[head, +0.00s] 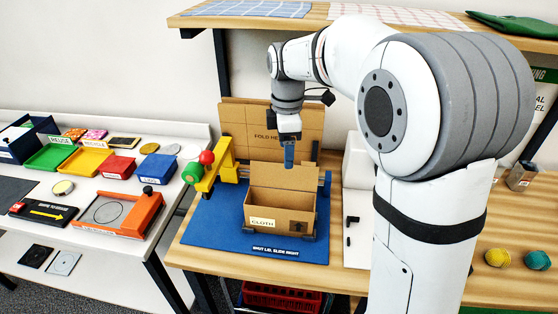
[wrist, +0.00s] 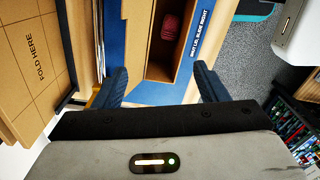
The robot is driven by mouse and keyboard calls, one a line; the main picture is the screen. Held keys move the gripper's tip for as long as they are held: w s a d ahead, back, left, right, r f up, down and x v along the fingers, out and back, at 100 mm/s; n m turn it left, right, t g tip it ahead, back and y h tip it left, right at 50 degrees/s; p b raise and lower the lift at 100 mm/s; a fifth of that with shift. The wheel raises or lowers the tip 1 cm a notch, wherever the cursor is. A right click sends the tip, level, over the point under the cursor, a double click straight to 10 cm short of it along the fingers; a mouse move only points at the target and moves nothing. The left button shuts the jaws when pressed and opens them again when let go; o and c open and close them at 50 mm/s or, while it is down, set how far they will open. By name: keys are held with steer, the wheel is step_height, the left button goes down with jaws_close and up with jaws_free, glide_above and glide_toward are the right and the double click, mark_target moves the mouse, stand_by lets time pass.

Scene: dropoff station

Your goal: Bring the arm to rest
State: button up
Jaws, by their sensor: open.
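My arm rises at the right of the head view and reaches left, with my gripper (head: 289,152) hanging above the back of an open cardboard box labelled CLOTH (head: 280,212). In the wrist view my gripper (wrist: 160,88) shows two blue fingers spread wide apart with nothing between them. The box (wrist: 152,72) lies beyond the fingers and holds a dark red item (wrist: 171,25). The box stands on a blue mat (head: 215,232) on the wooden table.
A yellow fixture with a red ball (head: 207,157) stands left of the box. A FOLD HERE board (head: 235,115) stands behind. A shelf (head: 240,22) hangs above. Colored bins, including a green one (head: 50,158), sit on the left table. Two balls (head: 497,257) lie at right.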

steer(key=s+d+f+m+t, duration=0.1)
steer(key=s+d+m, duration=0.4)
steer(key=s+m, duration=0.4)
steer(key=s+d+f+m+t, duration=0.1)
steer(key=s+d+m, duration=0.5)
steer(key=s, duration=0.8)
steer(key=m+t, duration=0.1)
steer(key=m, duration=0.2)
steer(key=shift+d+f+m, duration=0.15)
steer(key=shift+f+m, duration=0.2)
steer(key=shift+m, duration=0.05)
steer(key=shift+c, duration=0.6)
